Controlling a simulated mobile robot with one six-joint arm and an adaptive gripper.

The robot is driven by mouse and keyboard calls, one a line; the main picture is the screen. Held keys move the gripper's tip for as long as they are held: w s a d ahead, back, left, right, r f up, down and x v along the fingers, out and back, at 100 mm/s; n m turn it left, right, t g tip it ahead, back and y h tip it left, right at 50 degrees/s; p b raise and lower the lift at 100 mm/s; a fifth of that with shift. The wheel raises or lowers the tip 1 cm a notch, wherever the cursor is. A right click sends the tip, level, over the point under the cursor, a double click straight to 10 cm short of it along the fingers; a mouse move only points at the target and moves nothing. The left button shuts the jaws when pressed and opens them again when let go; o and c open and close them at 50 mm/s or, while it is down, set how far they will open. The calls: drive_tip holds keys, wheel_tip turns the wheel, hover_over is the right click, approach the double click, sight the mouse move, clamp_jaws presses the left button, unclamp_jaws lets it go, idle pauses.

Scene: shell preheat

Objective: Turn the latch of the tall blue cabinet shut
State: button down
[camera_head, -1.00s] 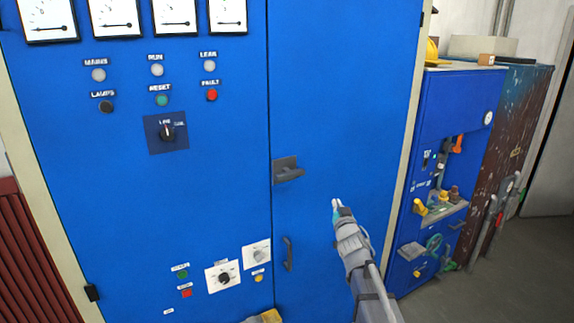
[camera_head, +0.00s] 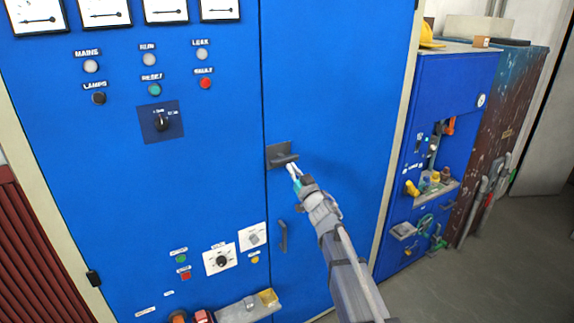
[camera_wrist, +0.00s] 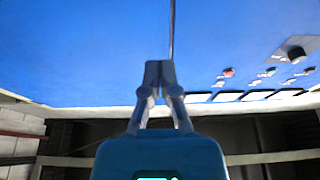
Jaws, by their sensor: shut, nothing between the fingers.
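The tall blue cabinet (camera_head: 340,80) fills most of the head view. Its latch (camera_head: 281,153) is a dark plate with a bar lying roughly level, just right of the vertical door seam. My gripper (camera_head: 293,172) is shut and empty, its fingertips right at the lower right of the latch bar. I cannot tell whether they touch it. In the wrist view the shut fingers (camera_wrist: 160,70) point at the blue door face near the seam, and I cannot make out the latch there.
A dark door handle (camera_head: 283,236) sits below the latch. Knobs, lamps and gauges cover the left panel, with a selector switch (camera_head: 161,122) among them. A ledge (camera_head: 240,312) juts out at the bottom. A smaller blue cabinet (camera_head: 450,85) with tools stands at right; floor is open there.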

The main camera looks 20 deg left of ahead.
wheel_tip(320, 180, up, 3)
drive_tip(key=p, duration=0.3)
hover_over(279, 160)
drive_tip(key=s, duration=0.1)
drive_tip(key=shift+s+d+f+b, duration=0.1)
drive_tip(key=shift+d+f+b, duration=0.1)
drive_tip(key=shift+f+b, duration=1.7)
drive_tip(key=shift+d, duration=0.2)
drive_tip(key=shift+a, duration=0.15)
drive_tip(key=shift+a+f, duration=0.1)
